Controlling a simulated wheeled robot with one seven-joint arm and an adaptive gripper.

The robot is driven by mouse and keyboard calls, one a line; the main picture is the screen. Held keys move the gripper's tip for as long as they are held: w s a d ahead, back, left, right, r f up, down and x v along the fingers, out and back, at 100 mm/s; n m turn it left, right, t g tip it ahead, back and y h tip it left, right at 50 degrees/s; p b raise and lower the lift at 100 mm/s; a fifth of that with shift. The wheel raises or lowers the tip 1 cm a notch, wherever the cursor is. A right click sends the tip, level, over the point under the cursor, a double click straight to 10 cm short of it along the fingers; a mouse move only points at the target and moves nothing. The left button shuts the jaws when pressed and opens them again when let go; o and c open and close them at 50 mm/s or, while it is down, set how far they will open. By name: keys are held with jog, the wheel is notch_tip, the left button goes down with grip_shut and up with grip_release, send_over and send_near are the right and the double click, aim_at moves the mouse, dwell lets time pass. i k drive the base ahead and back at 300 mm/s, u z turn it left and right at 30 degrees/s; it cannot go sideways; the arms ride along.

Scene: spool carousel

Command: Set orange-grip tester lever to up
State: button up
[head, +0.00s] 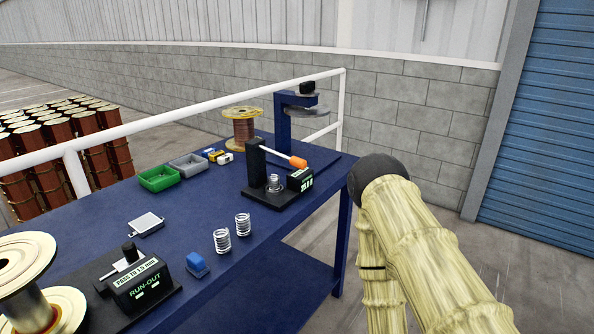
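The tester (256,165) is a black post on a black base near the far right end of the blue table. Its lever is a pale rod running from the post's upper part to an orange grip (298,162) on the right. The rod slants slightly downward in the picture toward the grip. A small metal spring-like piece (274,184) stands on the base below the lever. My arm, with pale links, is at the right, apart from the lever. My gripper is out of view.
The table (190,225) also holds a run-out gauge (142,285), two loose springs (222,241), a blue block (197,265), a green tray (158,178), a grey tray (187,165) and a copper-wire spool (242,128). A blue stand (283,125) is behind the tester. A white rail (200,116) borders the far side.

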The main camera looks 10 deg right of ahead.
aim_at(299, 163)
jog(key=u, duration=0.05)
jog(key=k, duration=1.25)
jog(key=z, duration=0.85)
jog(key=i, duration=1.5)
jog(key=u, duration=0.8)
